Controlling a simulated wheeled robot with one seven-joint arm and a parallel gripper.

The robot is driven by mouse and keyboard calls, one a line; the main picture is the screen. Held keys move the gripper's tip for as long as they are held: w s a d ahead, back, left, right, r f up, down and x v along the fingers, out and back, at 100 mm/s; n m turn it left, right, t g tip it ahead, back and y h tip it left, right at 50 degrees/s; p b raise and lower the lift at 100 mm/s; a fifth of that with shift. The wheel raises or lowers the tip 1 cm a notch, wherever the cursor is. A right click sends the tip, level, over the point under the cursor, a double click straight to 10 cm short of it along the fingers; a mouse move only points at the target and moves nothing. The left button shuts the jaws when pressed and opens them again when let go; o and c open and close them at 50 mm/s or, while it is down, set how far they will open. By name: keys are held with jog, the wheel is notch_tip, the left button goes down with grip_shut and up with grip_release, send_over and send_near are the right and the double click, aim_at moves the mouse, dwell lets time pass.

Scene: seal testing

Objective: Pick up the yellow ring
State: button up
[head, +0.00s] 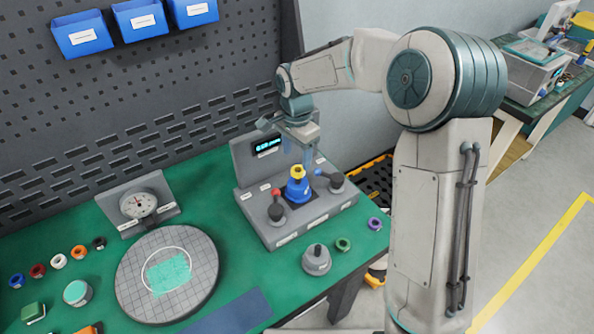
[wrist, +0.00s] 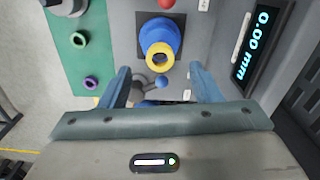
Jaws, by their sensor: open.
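The yellow ring (head: 298,171) sits on top of a blue stepped cone on the grey test station. It also shows in the wrist view (wrist: 160,67), around the narrow end of the blue cone (wrist: 158,34). My gripper (head: 297,158) is above the station, close to the ring. In the wrist view my gripper (wrist: 164,80) has its two blue fingers spread wide, with nothing between them in contact. The ring lies just beyond the fingertips, roughly midway between them.
The test station (head: 310,215) has a red-knobbed lever (head: 276,208), another lever on the right and a display (head: 266,145) behind. A grey weight (head: 316,260), green ring (head: 343,244) and purple ring (head: 375,223) stand in front. A round gridded plate (head: 205,265) is left.

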aim_at(298, 173)
notch_tip(298, 173, down, 5)
jog(key=shift+d+r+p, duration=0.1)
jog(key=shift+d+p, duration=0.05)
jog(key=shift+p, duration=0.45)
jog(key=c, duration=1.1)
jog(key=shift+w, duration=0.1)
